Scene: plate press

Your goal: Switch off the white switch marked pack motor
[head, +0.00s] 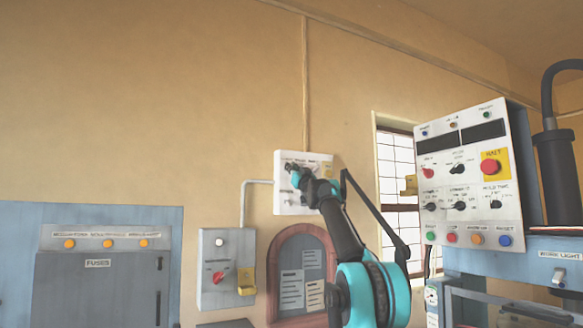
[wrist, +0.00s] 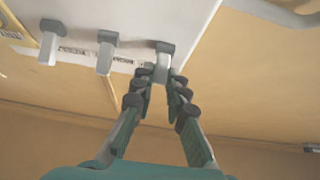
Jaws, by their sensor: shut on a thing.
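A white switch box (head: 290,202) hangs on the wall in the head view, with my gripper (head: 292,168) at its left part. In the wrist view the panel (wrist: 150,15) carries three pale levers with grey tops. My gripper (wrist: 159,78) is shut on the end lever (wrist: 164,56), the rightmost in that view, with a finger on each side. The middle lever (wrist: 106,52) and the far lever (wrist: 50,42) stand free. Small labels by the levers are too blurred to read, so I cannot tell which is marked pack motor.
A grey box with a red knob (head: 218,279) is mounted below left, beside a brown arched notice board (head: 323,249). A control panel with a red button (head: 489,167) stands at right.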

